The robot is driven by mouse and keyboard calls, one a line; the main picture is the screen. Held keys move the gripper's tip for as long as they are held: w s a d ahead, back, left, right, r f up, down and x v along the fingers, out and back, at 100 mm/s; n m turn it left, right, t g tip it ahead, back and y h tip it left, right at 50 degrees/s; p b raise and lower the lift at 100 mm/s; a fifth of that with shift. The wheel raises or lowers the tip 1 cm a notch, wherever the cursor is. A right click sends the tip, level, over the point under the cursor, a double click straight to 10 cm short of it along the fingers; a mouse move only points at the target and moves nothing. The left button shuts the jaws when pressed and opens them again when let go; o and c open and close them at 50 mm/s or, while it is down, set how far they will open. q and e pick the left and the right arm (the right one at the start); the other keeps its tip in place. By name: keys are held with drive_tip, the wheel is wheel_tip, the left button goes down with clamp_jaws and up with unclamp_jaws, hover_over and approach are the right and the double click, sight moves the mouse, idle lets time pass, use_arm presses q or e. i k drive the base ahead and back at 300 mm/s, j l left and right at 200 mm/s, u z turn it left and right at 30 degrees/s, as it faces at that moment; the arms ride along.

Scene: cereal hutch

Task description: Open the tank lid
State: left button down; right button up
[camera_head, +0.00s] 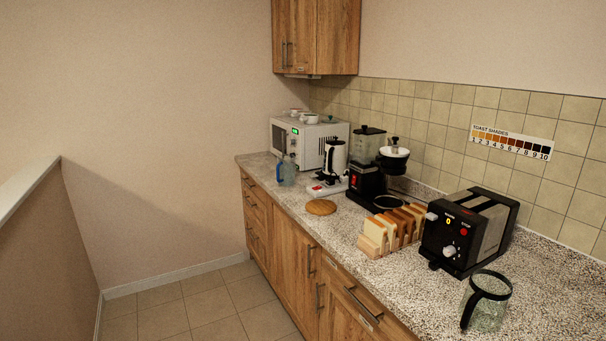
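The black coffee maker (366,184) stands on the counter against the tiled wall. Its clear tank (368,147) rises at the back left of the machine, with a dark lid (369,130) lying flat across its top; the lid looks closed. A white filter basket (394,163) with a dark knob on top sits to the right of the tank. A glass carafe (487,309) with a black handle stands apart at the counter's near right end. Neither of my grippers is in view.
A black and steel toaster (470,232) and a rack of bread slices (376,236) stand in front of the coffee maker. Tiled floor (190,303) at left is clear.

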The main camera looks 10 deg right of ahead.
sight(369, 131)
drive_tip(key=i+j+z, duration=0.15)
drive_tip(key=i+z, duration=0.2)
drive_tip(key=i+j+z, duration=0.2)
drive_tip(key=z, duration=0.15)
drive_tip(key=i+j+z, duration=0.35)
drive_tip(key=k, duration=0.1)
